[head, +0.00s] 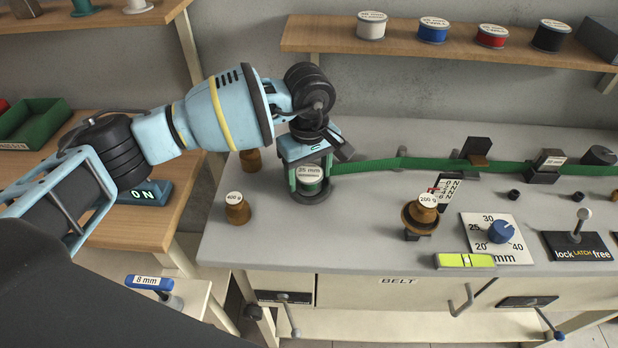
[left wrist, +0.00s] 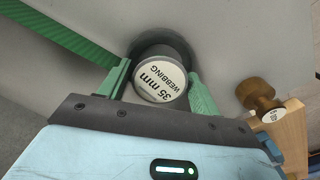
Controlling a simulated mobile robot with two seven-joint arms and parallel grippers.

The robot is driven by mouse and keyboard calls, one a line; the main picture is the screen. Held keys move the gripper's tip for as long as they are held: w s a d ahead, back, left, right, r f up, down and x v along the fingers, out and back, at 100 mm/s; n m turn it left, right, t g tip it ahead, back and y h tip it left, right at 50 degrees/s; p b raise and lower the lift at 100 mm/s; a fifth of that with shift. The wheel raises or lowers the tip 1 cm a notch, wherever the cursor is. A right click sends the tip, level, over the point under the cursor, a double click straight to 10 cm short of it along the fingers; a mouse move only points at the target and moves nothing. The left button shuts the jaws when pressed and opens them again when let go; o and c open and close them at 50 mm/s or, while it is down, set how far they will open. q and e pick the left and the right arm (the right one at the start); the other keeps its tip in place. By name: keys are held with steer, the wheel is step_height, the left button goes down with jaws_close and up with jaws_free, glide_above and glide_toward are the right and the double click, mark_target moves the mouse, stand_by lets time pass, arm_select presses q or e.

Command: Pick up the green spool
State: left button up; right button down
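The green spool (head: 310,186), with a white "35 mm webbing" label on top, stands on the grey bench at the start of a green webbing strip (head: 370,164). In the left wrist view the spool (left wrist: 160,78) shows its label and a dark rim. My left gripper (head: 310,176) is above it, pointing down, with one green finger on each side. The fingers (left wrist: 160,72) are close to the spool in the left wrist view, but I cannot tell whether they touch it. My right gripper is not in view.
Brass weights (head: 237,209) stand left of the spool, and another (head: 421,211) sits right. A dial plate (head: 497,238) and a lock/free lever (head: 578,232) are at the right. White, blue (head: 433,31), red and black spools stand on the shelf (head: 350,40) above.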

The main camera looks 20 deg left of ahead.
mark_target(308, 172)
arm_select(q)
steer(key=c, duration=0.7)
steer(key=shift+r, duration=0.1)
steer(key=shift+c, duration=0.2)
step_height(308, 172, up, 10)
steer(key=shift+f, duration=0.1)
